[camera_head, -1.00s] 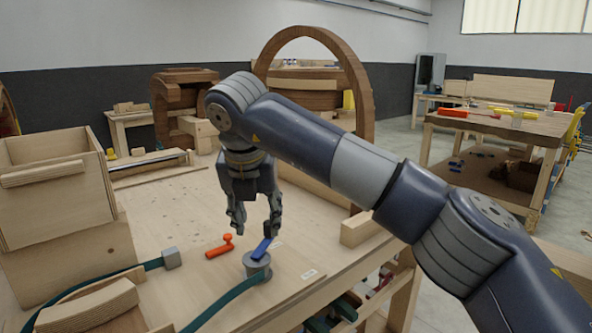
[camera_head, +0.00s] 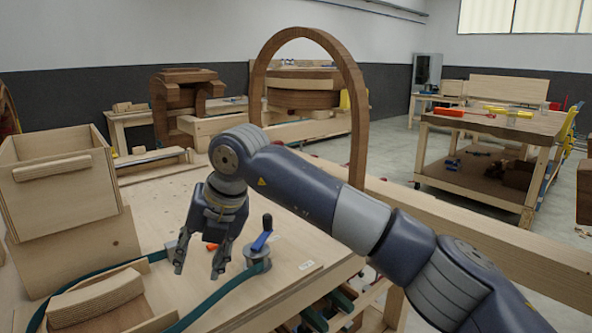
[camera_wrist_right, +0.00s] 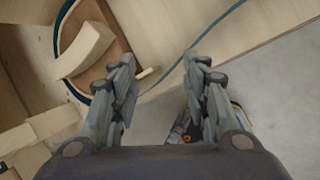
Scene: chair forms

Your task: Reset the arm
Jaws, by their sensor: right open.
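My right gripper (camera_head: 198,271) hangs over the workbench top (camera_head: 285,290) in the head view, fingers pointing down. It is open, with nothing between its fingers. A small orange piece (camera_head: 212,246) shows partly behind the gripper. In the right wrist view the two fingers (camera_wrist_right: 159,62) stand apart, with bench and floor beyond. My left gripper is not in view.
A green strap (camera_head: 215,296) runs across the bench. A wooden box (camera_head: 60,180) stands at the left, and a curved block (camera_head: 95,298) lies in front of it. A tall wooden arch (camera_head: 357,125) rises behind my right arm. A second workbench (camera_head: 500,125) is at the back right.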

